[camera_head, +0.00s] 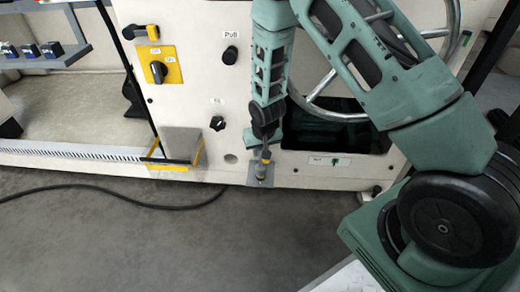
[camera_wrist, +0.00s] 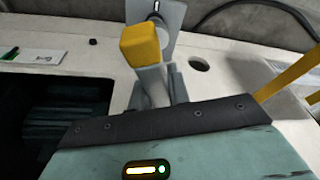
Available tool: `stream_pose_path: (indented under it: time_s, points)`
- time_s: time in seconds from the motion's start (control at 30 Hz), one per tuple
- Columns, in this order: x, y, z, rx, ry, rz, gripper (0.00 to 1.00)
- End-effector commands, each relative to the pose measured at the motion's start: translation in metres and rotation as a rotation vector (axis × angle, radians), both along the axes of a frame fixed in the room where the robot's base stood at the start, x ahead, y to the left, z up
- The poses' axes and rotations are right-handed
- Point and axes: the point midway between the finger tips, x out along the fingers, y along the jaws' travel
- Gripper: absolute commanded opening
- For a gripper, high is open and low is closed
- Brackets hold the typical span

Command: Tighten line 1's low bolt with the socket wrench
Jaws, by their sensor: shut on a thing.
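My gripper (camera_head: 265,145) points down in front of the lower part of the cream machine panel. In the wrist view my gripper (camera_wrist: 152,88) is shut on the socket wrench, whose yellow block-shaped end (camera_wrist: 140,45) stands out above the grey fingers.
A dark opening (camera_head: 335,135) with a labelled ledge lies right of the gripper. A grey box with yellow edging (camera_head: 180,145) stands to the left. Knobs and a yellow switch plate (camera_head: 158,65) are above. A black cable (camera_head: 130,200) crosses the open grey floor.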

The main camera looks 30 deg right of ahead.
Motion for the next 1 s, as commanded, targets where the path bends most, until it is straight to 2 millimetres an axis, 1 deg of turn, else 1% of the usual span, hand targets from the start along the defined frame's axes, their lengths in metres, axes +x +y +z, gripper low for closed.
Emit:
stream_pose_path:
  time_s: [1.0]
  points:
    - [-0.0001, -0.0001, -0.0065, 0.000, -0.001, 0.000, 0.00]
